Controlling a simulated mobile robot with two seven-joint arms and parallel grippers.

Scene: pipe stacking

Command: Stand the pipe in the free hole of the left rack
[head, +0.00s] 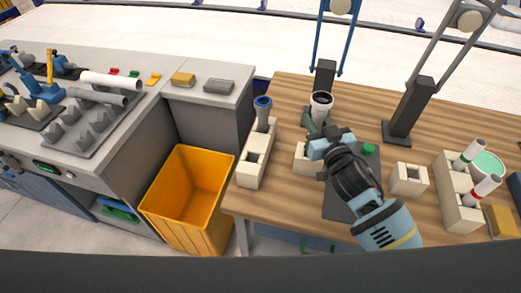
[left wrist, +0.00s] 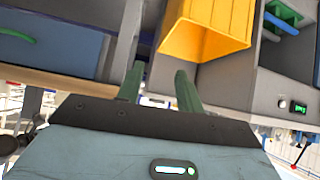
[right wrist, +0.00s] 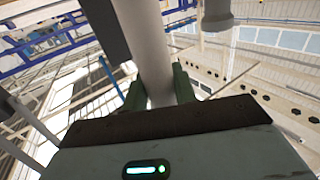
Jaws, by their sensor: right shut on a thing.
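The left rack (head: 247,179) is a long cream block on the wooden table. A grey pipe with a blue rim (head: 263,113) stands in its far end, and a square hole is open nearer the front. My right gripper (head: 317,130) is shut on a pipe with a white rim and dark mouth (head: 321,107), to the right of the left rack. The held pipe runs up between the green fingers in the right wrist view (right wrist: 152,50). Its lower end is hidden in the head view. My left gripper (left wrist: 160,88) is open and empty in the left wrist view.
A cream block (head: 305,160) is partly hidden by my right arm. Dark posts (head: 407,110) rise behind. A yellow bin (head: 185,200) stands left of the table.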

